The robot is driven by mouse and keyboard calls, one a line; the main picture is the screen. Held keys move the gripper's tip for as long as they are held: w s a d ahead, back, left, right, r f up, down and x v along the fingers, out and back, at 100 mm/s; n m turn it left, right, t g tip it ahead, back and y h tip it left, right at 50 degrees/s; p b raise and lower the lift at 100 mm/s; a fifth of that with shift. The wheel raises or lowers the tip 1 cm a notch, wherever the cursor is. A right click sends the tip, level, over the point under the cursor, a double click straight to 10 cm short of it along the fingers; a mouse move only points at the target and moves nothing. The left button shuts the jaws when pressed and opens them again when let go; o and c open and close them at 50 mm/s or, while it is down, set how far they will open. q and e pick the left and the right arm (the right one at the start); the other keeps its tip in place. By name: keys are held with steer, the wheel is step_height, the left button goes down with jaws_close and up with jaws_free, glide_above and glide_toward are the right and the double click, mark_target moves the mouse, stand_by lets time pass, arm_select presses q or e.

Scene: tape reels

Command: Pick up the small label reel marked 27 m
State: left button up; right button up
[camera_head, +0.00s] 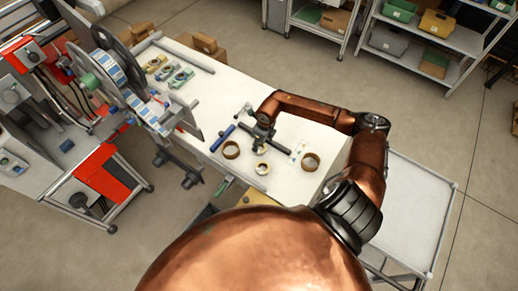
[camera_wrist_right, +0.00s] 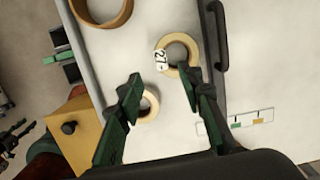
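In the right wrist view a cream tape reel (camera_wrist_right: 191,46) lies flat on the white table, with a white label reading what looks like 27 on its left side. A smaller pale reel (camera_wrist_right: 148,105) lies nearer, between the lines of my fingers. My right gripper (camera_wrist_right: 162,76) is open and empty above the table; its fingertips point toward the labelled reel. In the head view my right gripper (camera_head: 262,140) is over the table, partly covering a reel below it. A pale reel (camera_head: 262,168) lies just in front. My left gripper is not in view.
Larger brown reels lie left (camera_head: 231,149) and right (camera_head: 311,161) on the table (camera_head: 225,100). A blue tool (camera_head: 222,138) and a dark bar are close to the gripper. A yellow box (camera_wrist_right: 80,130) stands by the near table edge. A reel machine (camera_head: 110,75) stands at left.

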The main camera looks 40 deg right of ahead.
steer(key=f, duration=0.2)
steer(key=w+f, duration=0.1)
steer(key=f, duration=0.1)
steer(key=f+p, duration=0.1)
steer(key=f, duration=0.2)
steer(key=shift+w+a, duration=0.1)
steer(key=shift+w, duration=0.05)
steer(key=shift+c, duration=0.7)
jaws_close()
